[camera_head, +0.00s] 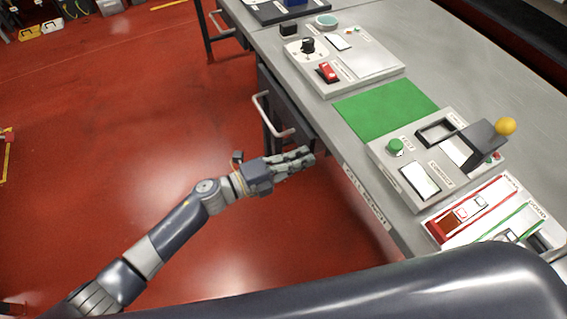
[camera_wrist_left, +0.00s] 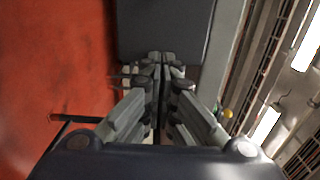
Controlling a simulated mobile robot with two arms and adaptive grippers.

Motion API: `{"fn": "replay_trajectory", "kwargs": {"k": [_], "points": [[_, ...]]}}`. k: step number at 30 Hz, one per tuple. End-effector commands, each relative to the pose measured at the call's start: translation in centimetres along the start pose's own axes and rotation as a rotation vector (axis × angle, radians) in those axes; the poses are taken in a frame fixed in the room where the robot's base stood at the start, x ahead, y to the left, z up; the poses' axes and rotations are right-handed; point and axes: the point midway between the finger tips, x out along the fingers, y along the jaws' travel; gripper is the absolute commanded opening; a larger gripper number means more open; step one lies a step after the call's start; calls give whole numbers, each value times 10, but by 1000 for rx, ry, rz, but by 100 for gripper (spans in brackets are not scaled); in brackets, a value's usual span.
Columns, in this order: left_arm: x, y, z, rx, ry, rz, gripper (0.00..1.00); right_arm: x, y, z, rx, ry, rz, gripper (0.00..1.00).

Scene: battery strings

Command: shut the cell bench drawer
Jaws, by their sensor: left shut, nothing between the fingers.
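The cell bench (camera_head: 367,197) carries its name label on the front edge, on the right side of the head view. A dark drawer (camera_head: 286,102) with a pale bar handle (camera_head: 262,104) shows under the bench top. How far it stands out is hard to tell. My left gripper (camera_head: 308,156) is shut and empty, by the near end of the drawer and below the bench edge. In the left wrist view, its closed fingers (camera_wrist_left: 160,62) point at a dark flat panel (camera_wrist_left: 165,25), seemingly the drawer. Contact cannot be told. My right gripper is not in view.
A green mat (camera_head: 386,108), a panel with a red switch (camera_head: 328,72), a tester with a yellow knob (camera_head: 505,126) and a red and green tray (camera_head: 475,212) lie on the bench. Another handle (camera_head: 216,22) shows farther off.

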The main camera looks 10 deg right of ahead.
Motion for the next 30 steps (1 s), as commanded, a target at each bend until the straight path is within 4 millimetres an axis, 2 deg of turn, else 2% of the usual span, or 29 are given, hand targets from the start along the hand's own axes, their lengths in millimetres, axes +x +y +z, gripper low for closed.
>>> {"fn": "replay_trajectory", "kwargs": {"k": [3, 10, 24, 30], "points": [[17, 0, -2, 1, 1, -1, 0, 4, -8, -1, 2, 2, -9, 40], [32, 0, -3, 0, -1, 0, 0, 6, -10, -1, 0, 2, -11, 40], [37, -2, -4, 1, 0, -3, 0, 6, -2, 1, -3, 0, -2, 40], [30, -1, 2, 2, -2, -3, 0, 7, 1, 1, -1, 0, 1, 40]]}}
